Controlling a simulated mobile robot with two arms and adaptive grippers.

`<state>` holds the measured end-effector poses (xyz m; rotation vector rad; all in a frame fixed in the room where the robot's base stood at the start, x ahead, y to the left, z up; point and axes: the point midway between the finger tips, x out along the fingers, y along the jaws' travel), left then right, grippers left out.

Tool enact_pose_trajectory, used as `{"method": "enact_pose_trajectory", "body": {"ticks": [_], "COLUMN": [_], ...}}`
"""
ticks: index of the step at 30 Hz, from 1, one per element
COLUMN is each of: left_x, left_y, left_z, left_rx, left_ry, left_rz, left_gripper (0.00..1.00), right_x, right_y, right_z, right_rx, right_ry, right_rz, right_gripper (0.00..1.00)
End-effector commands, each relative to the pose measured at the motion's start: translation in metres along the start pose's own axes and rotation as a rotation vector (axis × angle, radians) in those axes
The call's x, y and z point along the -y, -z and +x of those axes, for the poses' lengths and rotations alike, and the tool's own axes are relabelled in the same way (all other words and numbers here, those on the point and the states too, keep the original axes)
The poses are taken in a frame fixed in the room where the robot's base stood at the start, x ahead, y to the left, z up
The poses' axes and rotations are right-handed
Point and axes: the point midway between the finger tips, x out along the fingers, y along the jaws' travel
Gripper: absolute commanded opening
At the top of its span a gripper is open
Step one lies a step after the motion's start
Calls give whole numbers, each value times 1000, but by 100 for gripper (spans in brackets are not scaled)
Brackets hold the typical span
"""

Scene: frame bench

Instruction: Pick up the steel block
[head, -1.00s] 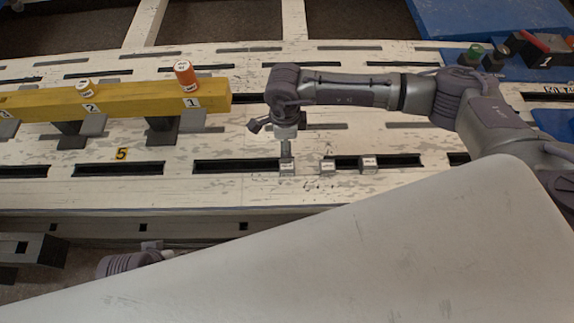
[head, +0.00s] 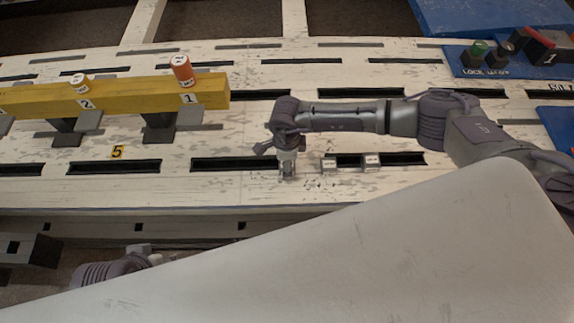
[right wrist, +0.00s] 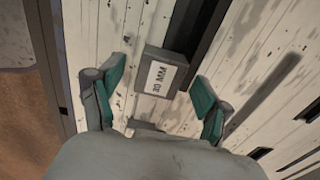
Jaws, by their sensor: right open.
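A small grey steel block (right wrist: 177,56) with a white label reading "30 MM" lies on the bench beside a dark slot. My right gripper (right wrist: 158,90) is open, with one green-padded finger on each side of the block's near end. The fingers look apart from it. In the head view my right gripper (head: 287,170) points down over that block and mostly hides it. Two similar labelled blocks stand to its right, a middle one (head: 328,165) and a right one (head: 371,161). Part of my left arm shows at the lower left; its fingers are hidden.
A yellow beam (head: 130,95) on dark supports stands left of my right arm, carrying an orange cylinder (head: 182,71) and a yellow-and-white one (head: 80,84). The pale bench (head: 225,190) has several dark slots. A blue board (head: 510,66) with fixtures lies at the far right.

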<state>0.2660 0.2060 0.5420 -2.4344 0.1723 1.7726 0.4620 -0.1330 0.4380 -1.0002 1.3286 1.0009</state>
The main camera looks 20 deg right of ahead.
Motion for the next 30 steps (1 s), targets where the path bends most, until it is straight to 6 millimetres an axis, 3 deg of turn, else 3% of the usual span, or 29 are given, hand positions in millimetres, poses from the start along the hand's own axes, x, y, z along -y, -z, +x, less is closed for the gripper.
{"method": "enact_pose_trajectory", "body": {"ticks": [3, 16, 30], "left_x": [0, 0, 0], "left_y": [0, 0, 1], "left_z": [0, 0, -3], "left_rx": [0, 0, 0], "left_ry": [0, 0, 0], "left_rz": [0, 0, 0], "left_gripper": [43, 43, 43], "right_x": [0, 0, 1], "right_y": [0, 0, 0], "right_z": [-1, -1, -8], "right_rx": [0, -1, 1], "right_ry": [0, 0, 2], "right_rz": [0, 0, 0], "right_gripper": [74, 2, 0]}}
